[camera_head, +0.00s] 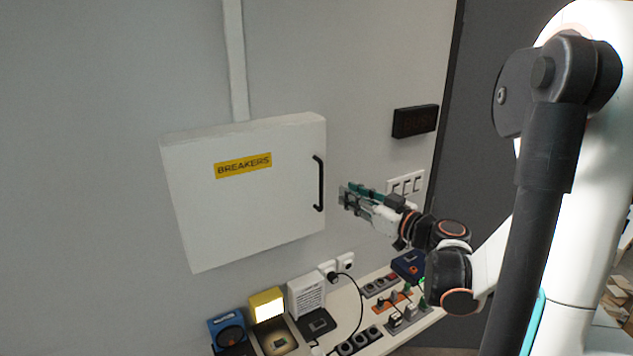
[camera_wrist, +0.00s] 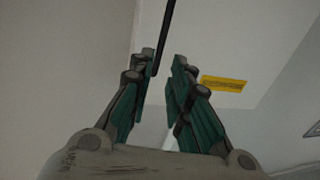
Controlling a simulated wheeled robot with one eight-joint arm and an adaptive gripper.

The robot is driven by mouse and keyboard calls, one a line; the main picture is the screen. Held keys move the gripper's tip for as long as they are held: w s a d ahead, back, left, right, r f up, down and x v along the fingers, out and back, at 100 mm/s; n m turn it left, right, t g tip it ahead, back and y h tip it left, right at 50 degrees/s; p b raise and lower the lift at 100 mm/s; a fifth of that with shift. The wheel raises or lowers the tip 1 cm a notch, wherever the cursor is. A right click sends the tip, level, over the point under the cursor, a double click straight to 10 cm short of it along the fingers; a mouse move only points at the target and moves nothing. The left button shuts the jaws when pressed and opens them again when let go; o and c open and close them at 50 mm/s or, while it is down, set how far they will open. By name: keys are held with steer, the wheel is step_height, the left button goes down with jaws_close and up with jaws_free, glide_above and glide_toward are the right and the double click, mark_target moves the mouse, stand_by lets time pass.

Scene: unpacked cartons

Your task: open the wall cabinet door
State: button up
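The white wall cabinet (camera_head: 245,205) has a yellow BREAKERS label (camera_head: 243,165) and a black vertical bar handle (camera_head: 319,183) near its right edge. Its door looks shut. My gripper (camera_head: 342,197) is just right of the handle, with a small gap seen from the head. In the wrist view my gripper (camera_wrist: 163,65) has its two green-sided fingers apart, with nothing held between them. The handle (camera_wrist: 166,28) comes down from the top edge by the left fingertip; whether they touch I cannot tell. The cabinet door (camera_wrist: 245,30) and label (camera_wrist: 223,84) lie beyond the right finger.
Below the cabinet a narrow shelf (camera_head: 345,303) holds a lit yellow lamp (camera_head: 267,306), a blue device (camera_head: 227,331), a white box (camera_head: 306,294), power strips and cables. Wall switches (camera_head: 406,184) and a black display (camera_head: 415,121) are right of the cabinet.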

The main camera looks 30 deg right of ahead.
mark_target(322, 181)
steer(key=x, duration=1.1)
steer(key=shift+w+a+p, duration=0.1)
steer(key=shift+w+p, duration=0.1)
steer(key=shift+p, duration=0.15)
jaws_close()
